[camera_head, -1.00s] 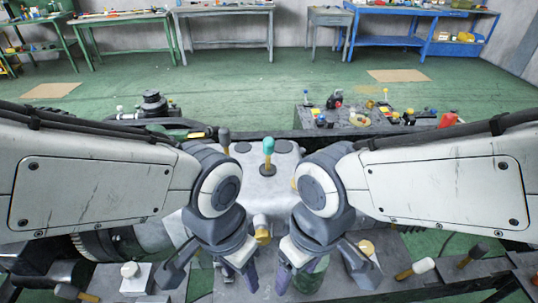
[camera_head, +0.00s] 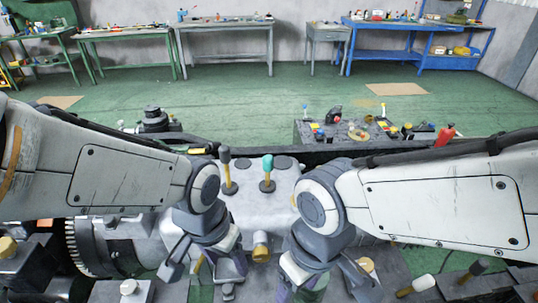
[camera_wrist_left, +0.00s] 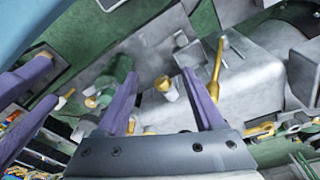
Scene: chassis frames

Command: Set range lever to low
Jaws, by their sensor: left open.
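Two upright levers stand on the grey housing (camera_head: 245,209) in the head view. One has a dark grey knob (camera_head: 225,154) and a yellow shaft; the other has a teal knob (camera_head: 267,161) and a yellow shaft. I cannot tell which is the range lever. My left gripper (camera_head: 205,272) is open and empty, nearer to me than both levers. Its purple fingers (camera_wrist_left: 160,98) are apart in the left wrist view, with a yellow-shafted lever (camera_wrist_left: 216,70) just beyond the right finger. My right gripper (camera_head: 322,284) is beside it, nearer than the levers, fingers seemingly apart and empty.
A yellow-capped knob (camera_head: 261,247) sits between my grippers. More levers, including a white-knobbed one (camera_head: 417,285), stand at the lower right. A panel with coloured parts (camera_head: 345,134) lies beyond. Workbenches (camera_head: 225,30) line the far wall, with open green floor before them.

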